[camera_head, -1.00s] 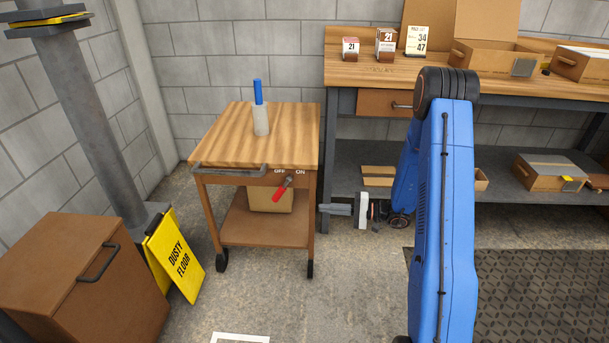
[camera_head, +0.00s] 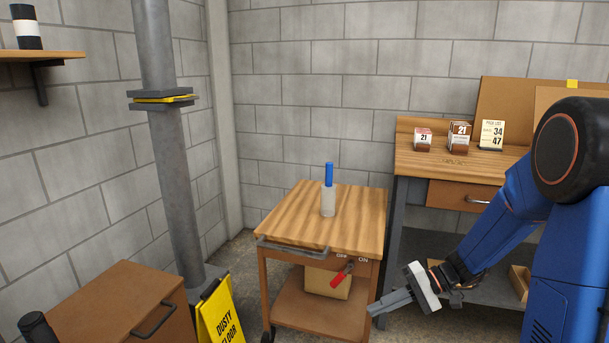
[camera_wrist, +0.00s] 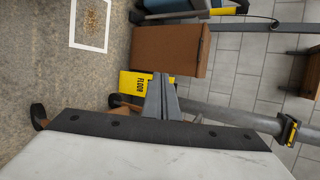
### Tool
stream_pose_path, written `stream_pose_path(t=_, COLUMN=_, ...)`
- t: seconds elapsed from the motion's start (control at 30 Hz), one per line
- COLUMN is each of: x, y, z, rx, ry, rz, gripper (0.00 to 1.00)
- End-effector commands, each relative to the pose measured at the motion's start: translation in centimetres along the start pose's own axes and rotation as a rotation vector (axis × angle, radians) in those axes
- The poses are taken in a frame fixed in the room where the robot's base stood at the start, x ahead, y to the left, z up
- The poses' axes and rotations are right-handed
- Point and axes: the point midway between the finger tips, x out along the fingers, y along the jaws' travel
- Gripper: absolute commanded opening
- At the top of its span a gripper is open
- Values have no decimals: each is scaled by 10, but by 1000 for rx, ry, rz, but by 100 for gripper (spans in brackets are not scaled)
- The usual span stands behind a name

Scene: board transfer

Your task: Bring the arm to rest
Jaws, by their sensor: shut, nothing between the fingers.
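My gripper (camera_head: 388,305) is at the end of my blue arm, in front of the workbench and just right of the wooden cart (camera_head: 340,228). It points to the left and slightly down. Its grey fingers are shut with nothing between them. In the wrist view the closed fingers (camera_wrist: 161,98) show in the middle, with the yellow floor sign (camera_wrist: 135,84) behind them. It appears clear of the cart, though the exact gap to the cart's right side cannot be told.
On the cart stands a pale cylinder (camera_head: 328,201) with a blue top. A brown box (camera_head: 125,305) and a grey pillar (camera_head: 172,170) stand left. The workbench (camera_head: 420,165) is behind my arm.

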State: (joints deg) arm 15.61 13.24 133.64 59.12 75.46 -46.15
Motion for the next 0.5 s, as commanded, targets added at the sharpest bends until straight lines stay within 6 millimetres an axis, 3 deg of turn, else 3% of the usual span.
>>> stream_pose_path(t=0.2, x=-6, y=-16, z=49, rx=-44, ry=-24, rz=166, gripper=0)
stream_pose_path(t=0.5, x=-21, y=-22, z=108, rx=-100, ry=-5, rz=396, gripper=0)
